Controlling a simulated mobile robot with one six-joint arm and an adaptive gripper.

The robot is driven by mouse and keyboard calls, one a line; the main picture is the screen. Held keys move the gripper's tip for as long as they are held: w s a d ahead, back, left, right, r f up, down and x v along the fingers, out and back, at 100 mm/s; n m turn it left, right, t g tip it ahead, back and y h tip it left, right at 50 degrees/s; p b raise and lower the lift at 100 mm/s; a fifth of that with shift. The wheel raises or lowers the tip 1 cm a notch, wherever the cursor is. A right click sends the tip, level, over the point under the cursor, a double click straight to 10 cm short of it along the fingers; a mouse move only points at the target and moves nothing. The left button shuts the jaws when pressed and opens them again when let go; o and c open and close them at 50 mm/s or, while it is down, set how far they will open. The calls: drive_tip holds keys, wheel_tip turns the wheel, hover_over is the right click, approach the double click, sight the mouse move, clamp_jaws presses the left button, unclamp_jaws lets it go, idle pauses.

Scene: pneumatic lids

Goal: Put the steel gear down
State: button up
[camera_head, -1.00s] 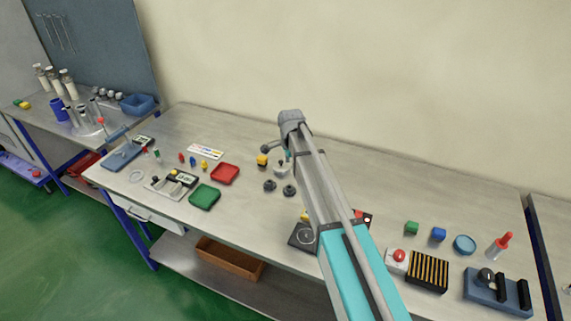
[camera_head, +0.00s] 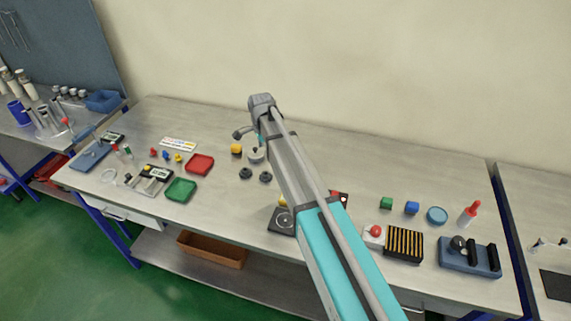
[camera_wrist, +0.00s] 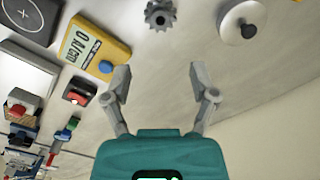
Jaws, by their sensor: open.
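A dark grey toothed gear (camera_wrist: 158,15) lies on the table at the top of the wrist view, beyond my fingertips and apart from them. My gripper (camera_wrist: 160,78) is open, with nothing between its two grey fingers. In the head view, two small dark round gear-like parts, one on the left (camera_head: 245,174) and one on the right (camera_head: 265,177), sit side by side on the table, left of my arm. I cannot tell from their look which is the steel gear.
A white round pot with a dark knob (camera_wrist: 240,22) and a yellow meter (camera_wrist: 95,48) flank the gear. A black plate with a circle (camera_wrist: 30,20) is farther left. Red (camera_head: 200,164) and green trays (camera_head: 181,189) stand left. The table's back strip is clear.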

drive_tip(key=s+d+n, duration=0.6)
drive_tip(key=s+d, duration=0.4)
drive_tip(key=s, duration=0.3)
drive_tip(key=s+d+n, duration=0.7)
drive_tip(key=s+d, duration=0.4)
drive_tip(key=s, duration=0.2)
drive_tip(key=shift+s+d, duration=0.15)
